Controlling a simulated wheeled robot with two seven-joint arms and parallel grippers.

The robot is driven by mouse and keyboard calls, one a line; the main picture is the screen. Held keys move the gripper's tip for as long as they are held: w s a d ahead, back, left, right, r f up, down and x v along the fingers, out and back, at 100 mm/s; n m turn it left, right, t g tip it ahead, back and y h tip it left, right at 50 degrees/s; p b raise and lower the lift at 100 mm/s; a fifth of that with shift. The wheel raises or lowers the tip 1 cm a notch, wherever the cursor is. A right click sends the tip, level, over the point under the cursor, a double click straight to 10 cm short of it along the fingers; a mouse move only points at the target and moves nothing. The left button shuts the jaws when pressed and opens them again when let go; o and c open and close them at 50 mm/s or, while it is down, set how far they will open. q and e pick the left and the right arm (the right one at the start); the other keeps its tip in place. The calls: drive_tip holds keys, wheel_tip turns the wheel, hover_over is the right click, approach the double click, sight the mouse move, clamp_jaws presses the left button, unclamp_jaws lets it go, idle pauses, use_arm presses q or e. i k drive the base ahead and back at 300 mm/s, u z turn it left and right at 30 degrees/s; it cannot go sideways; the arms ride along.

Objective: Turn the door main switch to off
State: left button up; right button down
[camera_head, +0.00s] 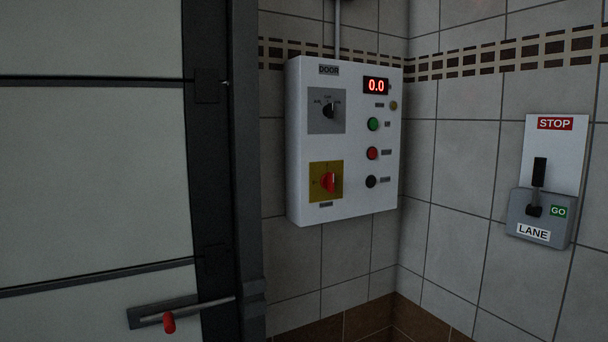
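A red display (376,86) reads 0.0. Green, red and black buttons run down the right side. Neither of my grippers shows in this view.
A large panelled door (95,170) with a dark frame fills the left side; a latch with a red knob (169,322) is at its bottom. On the right wall is a LANE lever box (540,215) with a black lever pointing up toward STOP. The space before the box looks clear.

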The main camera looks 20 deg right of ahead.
sight(328, 180)
drive_tip(key=z, duration=0.4)
drive_tip(key=i, duration=0.95)
drive_tip(key=z, duration=0.85)
